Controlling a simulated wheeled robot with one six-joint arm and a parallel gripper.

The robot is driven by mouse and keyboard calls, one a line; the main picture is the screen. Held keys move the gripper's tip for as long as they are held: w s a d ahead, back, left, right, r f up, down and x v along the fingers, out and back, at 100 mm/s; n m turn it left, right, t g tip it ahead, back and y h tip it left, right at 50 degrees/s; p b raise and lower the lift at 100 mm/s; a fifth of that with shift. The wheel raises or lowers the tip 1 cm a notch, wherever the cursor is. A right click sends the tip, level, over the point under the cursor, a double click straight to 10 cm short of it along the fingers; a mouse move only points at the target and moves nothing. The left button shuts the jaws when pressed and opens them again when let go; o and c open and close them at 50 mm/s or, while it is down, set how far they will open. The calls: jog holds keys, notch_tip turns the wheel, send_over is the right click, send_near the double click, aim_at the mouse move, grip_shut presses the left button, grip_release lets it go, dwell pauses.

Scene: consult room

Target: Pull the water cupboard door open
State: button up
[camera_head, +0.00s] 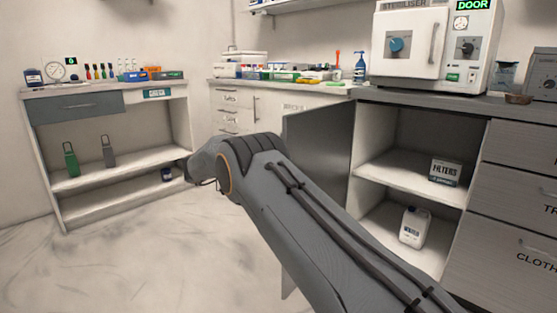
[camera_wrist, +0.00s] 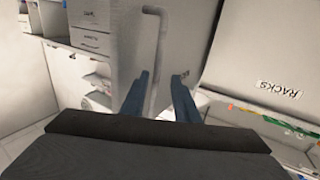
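The water cupboard door (camera_head: 322,137) stands swung well open at the left side of its cupboard in the head view. Inside, a white water jug (camera_head: 414,227) stands on the bottom and a filters box (camera_head: 445,171) on the shelf. In the wrist view the door face (camera_wrist: 187,35) carries a pale vertical bar handle (camera_wrist: 155,48). My gripper (camera_wrist: 160,76) has its two blue fingers apart, with the lower handle between them. The handle is close to the left finger, and a gap shows on the right. Contact is unclear. In the head view my arm hides the fingers.
A steriliser (camera_head: 408,42) stands on the counter above the cupboard. Drawers (camera_head: 520,190) flank it on the right. A back counter (camera_head: 300,87) bears boxes and bottles, above a racks cupboard. An open shelf unit (camera_head: 118,190) stands at left. The floor (camera_head: 165,255) between is clear.

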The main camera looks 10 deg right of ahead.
jog(key=s+a, duration=0.1)
jog(key=a, duration=0.5)
jog(key=shift+s, duration=0.1)
